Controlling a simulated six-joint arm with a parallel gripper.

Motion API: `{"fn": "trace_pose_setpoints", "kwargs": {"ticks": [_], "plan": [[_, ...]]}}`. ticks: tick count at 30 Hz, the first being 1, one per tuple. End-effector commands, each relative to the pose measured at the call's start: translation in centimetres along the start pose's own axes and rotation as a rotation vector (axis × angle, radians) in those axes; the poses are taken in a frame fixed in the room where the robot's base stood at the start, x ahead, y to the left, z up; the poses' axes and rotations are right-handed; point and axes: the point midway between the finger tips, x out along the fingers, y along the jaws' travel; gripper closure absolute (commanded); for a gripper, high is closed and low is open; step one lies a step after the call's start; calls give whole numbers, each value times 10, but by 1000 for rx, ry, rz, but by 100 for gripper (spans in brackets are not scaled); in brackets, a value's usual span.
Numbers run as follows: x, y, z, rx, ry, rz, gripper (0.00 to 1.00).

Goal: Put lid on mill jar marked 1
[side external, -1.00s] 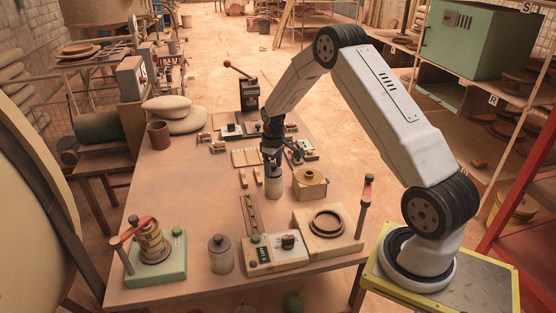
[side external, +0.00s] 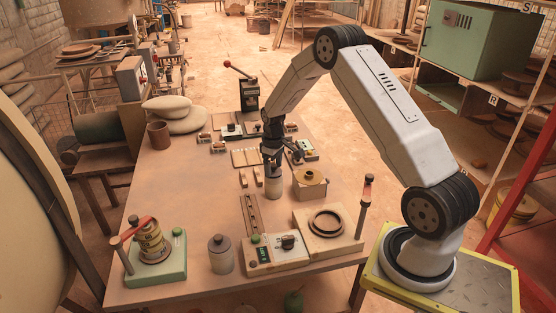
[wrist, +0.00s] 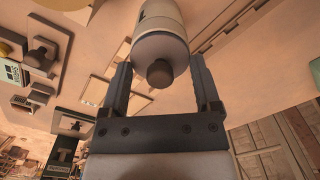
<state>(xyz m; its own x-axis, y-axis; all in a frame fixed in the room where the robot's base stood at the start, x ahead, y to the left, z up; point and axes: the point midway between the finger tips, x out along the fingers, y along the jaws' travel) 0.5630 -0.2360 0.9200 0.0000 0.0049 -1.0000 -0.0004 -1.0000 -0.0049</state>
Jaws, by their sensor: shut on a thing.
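A pale mill jar (side external: 274,189) stands upright on the table, directly below my gripper (side external: 271,168). In the wrist view the same jar (wrist: 160,22) shows part of a dark mark on its side, too cut off to read. A grey lid (wrist: 160,48) with a dark knob (wrist: 160,73) is at the jar's end, between my two fingers (wrist: 160,84). My gripper is shut on this lid. The lid appears in line with the jar and at its top; I cannot tell whether it is fully seated.
A green clamp stand (side external: 158,262) holds a yellowish jar at the front left. A control box (side external: 276,254) and a wooden block with a dark ring (side external: 327,223) are at the front right. A block with a brass-coloured top (side external: 310,183) stands close right of my gripper. The table's left middle is clear.

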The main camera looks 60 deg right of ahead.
Motion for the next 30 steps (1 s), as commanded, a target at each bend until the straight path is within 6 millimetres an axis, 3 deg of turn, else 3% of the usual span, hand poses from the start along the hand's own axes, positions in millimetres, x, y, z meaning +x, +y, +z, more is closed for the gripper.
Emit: {"fn": "trace_pose_setpoints", "kwargs": {"ticks": [28, 29, 30], "plan": [[2, 0, 0, 0, 0, 0, 76], [2, 0, 0, 0, 0, 0, 17], [2, 0, 0, 0, 0, 0, 4]]}}
